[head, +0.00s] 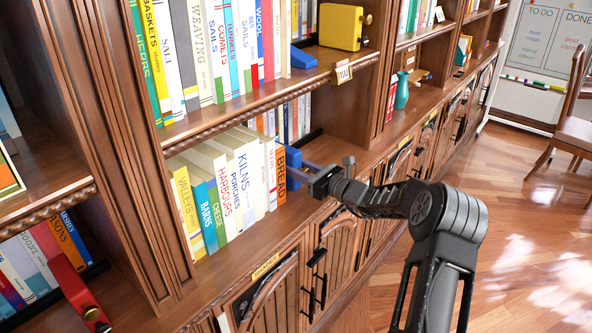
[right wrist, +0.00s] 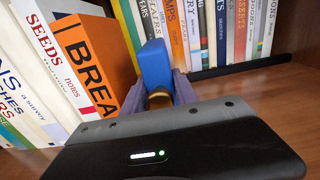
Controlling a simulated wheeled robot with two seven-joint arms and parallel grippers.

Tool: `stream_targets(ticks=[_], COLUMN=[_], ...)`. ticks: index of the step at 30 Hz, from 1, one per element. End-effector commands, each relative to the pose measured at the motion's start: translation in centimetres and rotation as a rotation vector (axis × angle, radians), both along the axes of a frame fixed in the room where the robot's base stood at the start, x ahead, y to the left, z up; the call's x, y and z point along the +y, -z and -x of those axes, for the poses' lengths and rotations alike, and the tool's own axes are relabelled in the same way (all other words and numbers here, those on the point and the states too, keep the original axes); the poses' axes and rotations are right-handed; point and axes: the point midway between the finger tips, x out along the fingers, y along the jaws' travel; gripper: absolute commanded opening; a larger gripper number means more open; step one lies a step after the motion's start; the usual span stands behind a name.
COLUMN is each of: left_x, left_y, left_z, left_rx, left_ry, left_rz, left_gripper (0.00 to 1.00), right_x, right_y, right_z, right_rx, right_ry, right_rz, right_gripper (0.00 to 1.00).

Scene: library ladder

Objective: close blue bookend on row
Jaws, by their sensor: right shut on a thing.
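The blue bookend (head: 293,166) stands on the lower shelf at the right end of the front row of books (head: 228,180). The last book there is an orange one (head: 281,174). My right gripper (head: 305,176) reaches in from the right and is shut on the bookend. In the right wrist view the bookend (right wrist: 156,66) rises between the fingers (right wrist: 159,92), with a brass-coloured part low at its front. The orange book (right wrist: 97,66) is just left of it; I cannot tell whether they touch. My left gripper is not in view.
A back row of books (right wrist: 215,30) stands behind the bookend, with a black strip (right wrist: 240,70) at its foot. Bare shelf (right wrist: 265,92) lies to the right. The upper shelf (head: 245,103) overhangs the row. A teal vase (head: 402,91) stands farther right.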

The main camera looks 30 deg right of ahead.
Motion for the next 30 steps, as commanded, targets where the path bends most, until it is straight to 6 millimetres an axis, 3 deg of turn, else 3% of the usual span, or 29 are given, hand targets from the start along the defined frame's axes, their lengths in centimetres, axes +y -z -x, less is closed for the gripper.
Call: stream_targets(ticks=[6,7,11,22,30], left_x=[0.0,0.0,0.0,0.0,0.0], left_y=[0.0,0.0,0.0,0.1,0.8], left_z=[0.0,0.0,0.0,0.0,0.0], left_rx=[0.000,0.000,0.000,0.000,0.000], left_ry=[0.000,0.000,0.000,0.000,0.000], left_rz=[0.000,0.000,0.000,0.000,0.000], left_gripper=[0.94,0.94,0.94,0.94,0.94], right_x=[-0.1,-0.1,-0.1,-0.2,-1.5], right_y=[-0.1,-0.1,-0.1,0.0,0.1], right_z=[0.0,0.0,0.0,0.6,4.4], right_rx=[-0.002,-0.002,-0.002,0.000,0.000], right_ry=[0.001,0.001,0.001,0.002,0.004], right_rz=[0.001,0.001,0.000,0.000,0.001], right_gripper=[0.00,0.37,0.47,0.47,0.47])
